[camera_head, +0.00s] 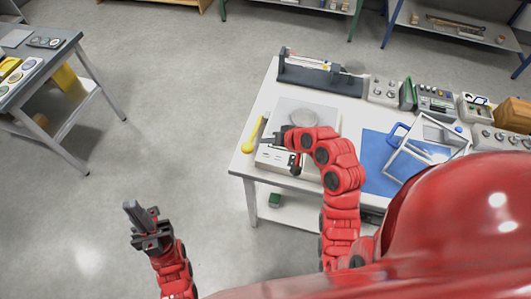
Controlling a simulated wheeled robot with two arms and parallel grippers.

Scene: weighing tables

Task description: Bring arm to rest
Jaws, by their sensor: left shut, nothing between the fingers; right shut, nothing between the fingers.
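My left arm comes up from the bottom, and its gripper (129,206) is shut and empty, over the bare grey floor between the tables. My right arm bends over the front left part of the white table (246,160). Its gripper (277,139) is shut with nothing in it, at the weighing scale (275,157). Whether the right fingers touch the scale cannot be told. My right forearm hides part of the scale and table.
A yellow scoop (256,131) lies left of the scale. A blue mat (376,178) and a white frame (425,148) are right of my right arm. Instruments (383,89) line the table's back. Another table (60,59) stands at far left, with open floor between.

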